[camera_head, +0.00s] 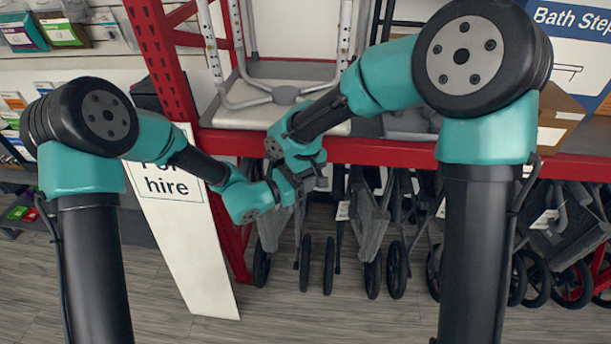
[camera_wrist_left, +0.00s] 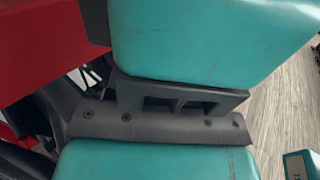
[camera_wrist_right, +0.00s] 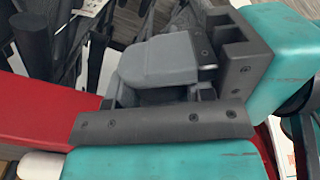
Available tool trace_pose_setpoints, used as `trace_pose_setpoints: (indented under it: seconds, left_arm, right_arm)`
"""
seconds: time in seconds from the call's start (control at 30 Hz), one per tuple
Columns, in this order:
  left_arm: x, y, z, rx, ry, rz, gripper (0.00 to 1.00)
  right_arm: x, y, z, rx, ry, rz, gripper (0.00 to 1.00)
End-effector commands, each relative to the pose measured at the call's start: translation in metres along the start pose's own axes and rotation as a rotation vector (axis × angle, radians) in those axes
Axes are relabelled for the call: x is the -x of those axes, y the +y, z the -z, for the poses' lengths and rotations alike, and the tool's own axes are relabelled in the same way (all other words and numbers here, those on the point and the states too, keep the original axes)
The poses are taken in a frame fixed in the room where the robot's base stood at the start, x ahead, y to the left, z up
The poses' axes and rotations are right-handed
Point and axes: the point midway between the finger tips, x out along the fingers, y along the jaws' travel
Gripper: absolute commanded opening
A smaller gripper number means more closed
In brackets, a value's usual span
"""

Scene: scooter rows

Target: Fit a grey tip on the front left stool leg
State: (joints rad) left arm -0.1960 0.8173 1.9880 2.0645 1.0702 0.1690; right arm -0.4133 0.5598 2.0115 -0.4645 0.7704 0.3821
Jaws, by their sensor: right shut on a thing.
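The stool (camera_head: 285,95) is on a pale board on the red shelf in the head view. Its grey tubes meet at a hub, and white legs with holes run out of the top edge, so the leg ends are not seen. My right gripper (camera_head: 308,172) is in front of the shelf, below the stool. In the right wrist view it is shut on a grey piece (camera_wrist_right: 158,62), which looks like the grey tip. My left gripper (camera_head: 282,188) is close against the right one. Teal and dark parts hide its jaws, so their opening is unclear.
The red shelf edge (camera_head: 400,153) runs just behind the grippers. Folded wheeled frames (camera_head: 370,225) stand beneath it. A white "hire" sign (camera_head: 190,240) leans at the left. A cardboard box (camera_head: 560,115) is at the right. The floor in front is clear.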

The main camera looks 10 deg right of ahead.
Motion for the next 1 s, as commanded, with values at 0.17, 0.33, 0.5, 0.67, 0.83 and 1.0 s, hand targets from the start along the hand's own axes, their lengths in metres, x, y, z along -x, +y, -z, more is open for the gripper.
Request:
trace_pose_setpoints:
  seconds: [0.17, 0.33, 0.5, 0.67, 0.83, 1.0]
  left_arm:
    - [0.0001, 0.0, 0.0, 0.0, 0.0, 0.0, 0.32]
    - [0.0001, 0.0, -0.0001, 0.0, 0.0, 0.0, 0.26]
    - [-0.0001, 0.0, -0.0001, 0.0, 0.0, 0.0, 0.26]
    - [-0.0007, 0.0, -0.0002, 0.0, 0.0, 0.0, 0.26]
    - [-0.0012, -0.0001, -0.0002, 0.0, 0.0, 0.0, 0.26]
    - [-0.0015, -0.0002, -0.0002, -0.001, 0.0, 0.0, 0.26]
  right_arm:
    - [0.0, 0.0, 0.0, 0.0, 0.0, 0.0, 0.26]
    - [0.0, 0.0, 0.0, 0.0, 0.0, 0.0, 0.58]
    - [0.0, -0.0004, 0.0, 0.0, 0.0, 0.0, 0.74]
    - [0.0, -0.0014, 0.0, 0.001, 0.0, 0.001, 0.78]
    - [0.0, -0.0024, 0.0, 0.002, 0.0, 0.002, 0.77]
    - [0.0, -0.003, 0.0, 0.003, 0.0, 0.002, 0.75]
